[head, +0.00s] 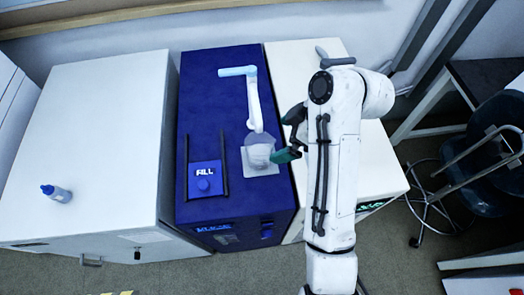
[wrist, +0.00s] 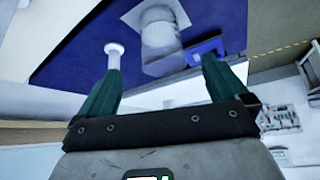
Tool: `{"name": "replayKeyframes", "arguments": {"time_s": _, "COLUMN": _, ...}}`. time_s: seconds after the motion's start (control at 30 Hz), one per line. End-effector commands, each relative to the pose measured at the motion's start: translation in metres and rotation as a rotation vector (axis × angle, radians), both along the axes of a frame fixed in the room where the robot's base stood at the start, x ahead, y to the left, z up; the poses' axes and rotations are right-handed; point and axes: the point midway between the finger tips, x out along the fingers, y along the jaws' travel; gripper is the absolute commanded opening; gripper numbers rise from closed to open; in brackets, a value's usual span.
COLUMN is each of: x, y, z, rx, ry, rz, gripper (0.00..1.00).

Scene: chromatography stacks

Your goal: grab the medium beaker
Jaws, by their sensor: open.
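A clear beaker (head: 259,153) stands on a pale square plate (head: 262,169) on top of a blue machine, below the front end of a white dispenser arm (head: 253,104). It is the only beaker I can make out. My gripper (head: 283,137) is open and empty just right of the beaker in the head view, its dark green fingers turned toward it. In the wrist view the beaker (wrist: 160,48) shows beyond and between the spread fingertips (wrist: 162,68), with no visible contact. The beaker's contents are unclear.
The blue machine (head: 215,85) has a raised panel marked FILL (head: 206,172) left of the beaker, flanked by dark rails. White cabinets stand on both sides; the left one (head: 105,110) carries a small bottle (head: 56,193). A dark chair (head: 480,165) is at the right.

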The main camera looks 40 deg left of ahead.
Motion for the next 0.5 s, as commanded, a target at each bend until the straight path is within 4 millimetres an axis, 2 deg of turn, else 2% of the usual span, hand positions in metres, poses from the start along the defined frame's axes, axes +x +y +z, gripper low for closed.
{"name": "replayKeyframes", "arguments": {"time_s": 0.07, "x": -0.003, "y": 0.007, "z": -0.002, "rx": 0.002, "ry": 0.0, "rz": 0.022, "gripper": 1.0}}
{"name": "replayKeyframes", "arguments": {"time_s": 0.3, "x": -0.012, "y": 0.023, "z": -0.031, "rx": 0.002, "ry": 0.001, "rz": 0.022, "gripper": 1.0}}
{"name": "replayKeyframes", "arguments": {"time_s": 0.5, "x": -0.015, "y": 0.029, "z": -0.045, "rx": 0.002, "ry": 0.0, "rz": 0.021, "gripper": 1.0}}
